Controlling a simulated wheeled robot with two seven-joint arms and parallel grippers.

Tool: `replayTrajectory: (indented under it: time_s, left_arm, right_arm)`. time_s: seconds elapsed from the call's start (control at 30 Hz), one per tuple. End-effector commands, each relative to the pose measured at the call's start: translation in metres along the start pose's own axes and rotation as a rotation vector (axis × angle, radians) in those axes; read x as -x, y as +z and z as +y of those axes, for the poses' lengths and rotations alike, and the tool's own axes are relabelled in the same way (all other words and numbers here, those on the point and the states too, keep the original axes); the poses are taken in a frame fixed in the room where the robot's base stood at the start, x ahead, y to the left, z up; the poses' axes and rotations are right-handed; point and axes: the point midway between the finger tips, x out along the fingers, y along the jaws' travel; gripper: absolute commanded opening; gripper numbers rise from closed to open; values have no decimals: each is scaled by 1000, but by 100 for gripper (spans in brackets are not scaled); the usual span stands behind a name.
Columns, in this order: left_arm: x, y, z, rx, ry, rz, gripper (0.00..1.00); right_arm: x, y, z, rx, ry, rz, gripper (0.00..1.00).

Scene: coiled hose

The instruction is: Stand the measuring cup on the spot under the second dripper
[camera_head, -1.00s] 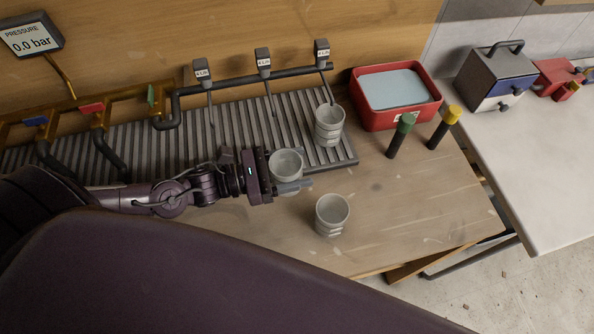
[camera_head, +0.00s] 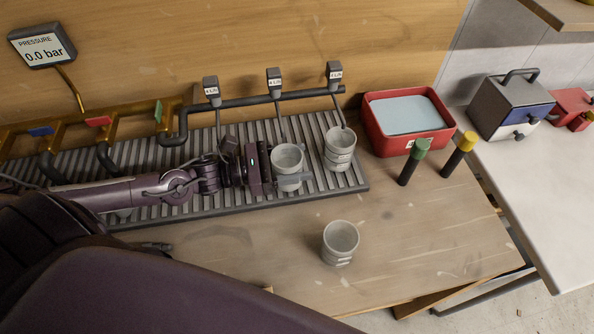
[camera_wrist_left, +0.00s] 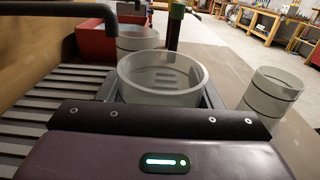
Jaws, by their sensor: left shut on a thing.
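My left gripper (camera_head: 285,180) is shut on a pale grey, translucent measuring cup (camera_head: 288,163), which is upright. The cup is over the slatted drip tray (camera_head: 215,207), below the second dripper (camera_head: 274,79); whether its base touches the slats is hidden. The second dripper's thin tube comes down to the cup's rim. In the left wrist view the held cup (camera_wrist_left: 162,82) sits between the fingers, just beyond the palm. A similar cup (camera_head: 339,150) stands on the tray under the third dripper (camera_head: 334,73). Another cup (camera_head: 340,240) stands on the wooden bench. My right gripper is not visible.
The first dripper (camera_head: 212,90) hangs left on the dark pipe. A red bin (camera_head: 408,142) and green-capped (camera_head: 413,162) and yellow-capped (camera_head: 459,154) posts stand right of the tray. A pressure display (camera_head: 42,47) reads 0.0 bar. The bench front is mostly clear.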

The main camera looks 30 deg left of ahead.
Motion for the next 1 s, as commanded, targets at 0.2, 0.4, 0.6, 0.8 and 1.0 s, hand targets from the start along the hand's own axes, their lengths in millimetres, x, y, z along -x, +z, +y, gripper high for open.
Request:
replayTrajectory:
  time_s: [0.2,0.4,0.6,0.8,1.0]
  left_arm:
    - [0,-3,18,-2,1,0,38]
    - [0,-4,32,-1,1,-1,38]
    - [0,-7,36,0,0,0,38]
    - [0,-7,36,0,1,0,38]
    - [0,-7,36,0,1,-1,61]
  right_arm:
    - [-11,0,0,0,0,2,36]
    - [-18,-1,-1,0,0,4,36]
    - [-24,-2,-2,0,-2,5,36]
    - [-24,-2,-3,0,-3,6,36]
    - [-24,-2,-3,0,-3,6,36]
